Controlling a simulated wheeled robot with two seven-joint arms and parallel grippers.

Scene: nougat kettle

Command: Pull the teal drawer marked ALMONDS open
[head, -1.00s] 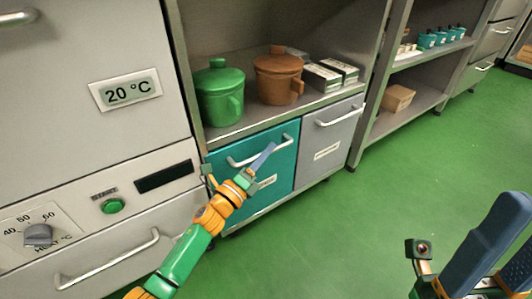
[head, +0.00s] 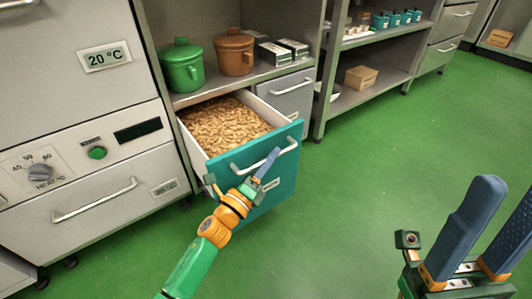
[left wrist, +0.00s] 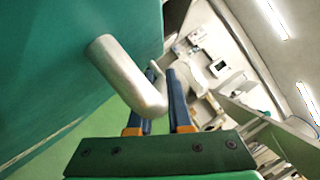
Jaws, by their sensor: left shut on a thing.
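The teal drawer (head: 280,185) stands well out of the cabinet, and its open top shows a heap of tan nuts (head: 222,126). A small white label sits on its front, too small to read here. My left gripper (head: 266,165) is at the drawer's pale bar handle (head: 287,148), shut on it. In the left wrist view the handle (left wrist: 130,75) runs from the teal front to the fingers (left wrist: 165,98). My right gripper (head: 506,205) is open and empty over the floor at the lower right.
A green pot (head: 181,67) and a brown pot (head: 234,53) stand on the shelf above. A grey drawer (head: 291,97) is shut beside the teal one. The green floor (head: 370,180) ahead and to the right is clear.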

